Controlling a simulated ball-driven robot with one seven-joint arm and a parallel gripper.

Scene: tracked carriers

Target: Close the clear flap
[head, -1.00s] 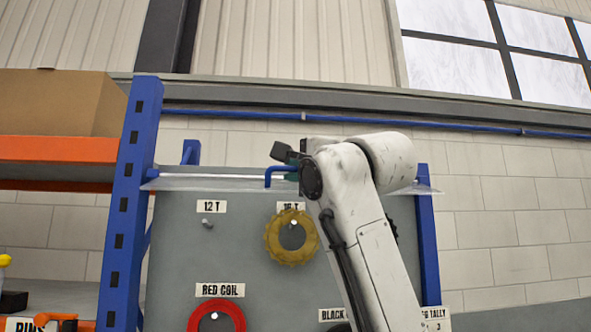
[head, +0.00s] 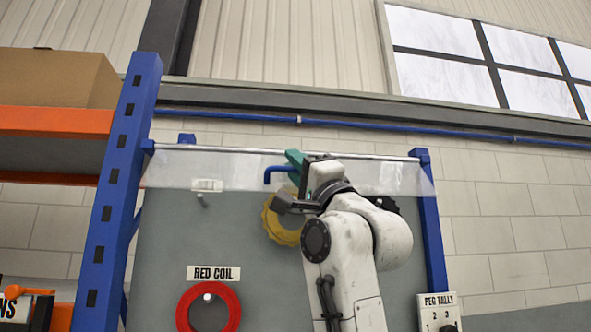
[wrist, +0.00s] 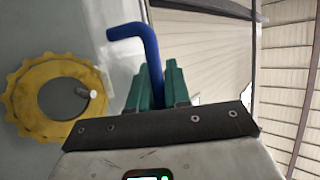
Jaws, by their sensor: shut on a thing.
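The clear flap (head: 240,165) is a see-through strip hanging from a rod along the top of a grey pegboard. It slants down over the top of the board, and its lower edge looks wider than its top. A blue bent handle (head: 277,171) is at its middle; the handle also shows in the wrist view (wrist: 150,55). My gripper (head: 296,162) has teal fingers shut on the blue handle, and in the wrist view my gripper (wrist: 155,88) has the handle between its fingers. My wrist hides part of the flap's right half.
The grey pegboard (head: 165,235) carries a yellow toothed ring (head: 272,228) and a red coil (head: 181,310) on pegs. Blue posts (head: 119,200) flank it. An orange shelf (head: 50,121) with a cardboard box (head: 55,78) stands left. A peg tally (head: 436,312) is at lower right.

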